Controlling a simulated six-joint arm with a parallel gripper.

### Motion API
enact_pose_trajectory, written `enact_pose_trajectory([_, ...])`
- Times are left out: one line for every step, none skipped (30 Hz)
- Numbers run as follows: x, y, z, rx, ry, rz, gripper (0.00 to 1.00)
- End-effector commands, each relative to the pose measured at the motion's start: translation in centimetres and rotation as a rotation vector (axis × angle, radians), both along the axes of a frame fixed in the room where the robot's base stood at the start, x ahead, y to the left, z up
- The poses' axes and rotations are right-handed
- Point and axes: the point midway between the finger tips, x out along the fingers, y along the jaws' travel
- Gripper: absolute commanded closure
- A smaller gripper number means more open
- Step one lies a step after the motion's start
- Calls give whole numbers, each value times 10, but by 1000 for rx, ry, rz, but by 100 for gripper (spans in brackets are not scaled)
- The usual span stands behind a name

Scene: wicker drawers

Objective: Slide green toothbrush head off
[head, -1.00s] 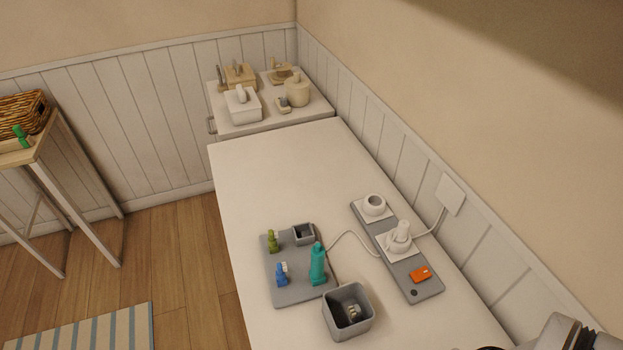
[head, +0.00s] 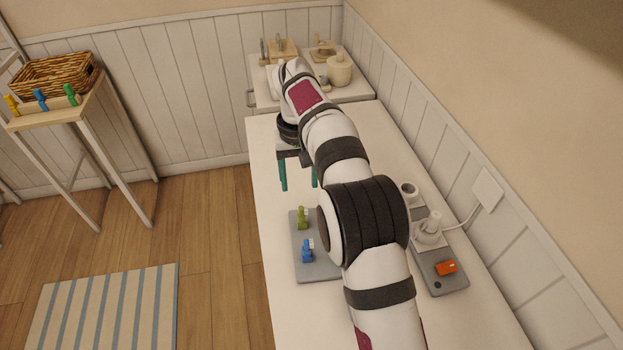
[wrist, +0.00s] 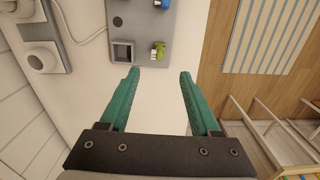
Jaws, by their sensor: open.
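A small olive-green toothbrush head (head: 302,218) stands on a grey tray (head: 300,272) on the white table. A blue head (head: 307,251) stands nearer on the same tray. My gripper (head: 299,184) is open and empty over the table, past the tray's far edge. In the wrist view the green head (wrist: 158,49) lies a little ahead of the gap between my teal fingertips (wrist: 160,76), not between them. A square grey cup (wrist: 122,52) is beside it. My arm hides the teal toothbrush and the larger grey cup in the head view.
A grey strip (head: 452,285) with a white ring holder (head: 409,190), white charger piece (head: 429,230) and orange item (head: 446,267) runs along the wall. On a side shelf, yellow, blue and green pieces (head: 72,96) stand before a wicker basket (head: 55,75).

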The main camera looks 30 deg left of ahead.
Motion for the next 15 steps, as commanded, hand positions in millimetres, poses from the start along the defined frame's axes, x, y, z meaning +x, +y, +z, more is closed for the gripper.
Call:
enact_pose_trajectory([-1,-1,-10,-3,4,0,36])
enact_pose_trajectory([-1,-1,-18,-3,3,-1,36])
enact_pose_trajectory([-1,-1,-29,-3,4,-1,36])
enact_pose_trajectory([-1,-2,-38,-3,5,-2,36])
enact_pose_trajectory([-1,-2,-46,-3,4,-3,36])
enact_pose_trajectory([-1,-2,-57,-3,4,-3,36])
enact_pose_trajectory([-1,-2,-66,-3,4,-4,36])
enact_pose_trajectory([-1,-2,-74,-3,4,-3,36])
enact_pose_trajectory([-1,-2,-85,-2,4,-3,36])
enact_pose_trajectory([0,-2,-93,-2,4,-4,36])
enact_pose_trajectory([0,-2,-100,-1,3,-4,36])
enact_pose_trajectory([0,-2,-109,0,4,-4,36])
enact_pose_trajectory([0,-2,-115,-1,2,-4,36])
enact_pose_trajectory([0,-2,-121,-1,3,-5,36])
enact_pose_trajectory([0,-2,-127,0,1,-5,36])
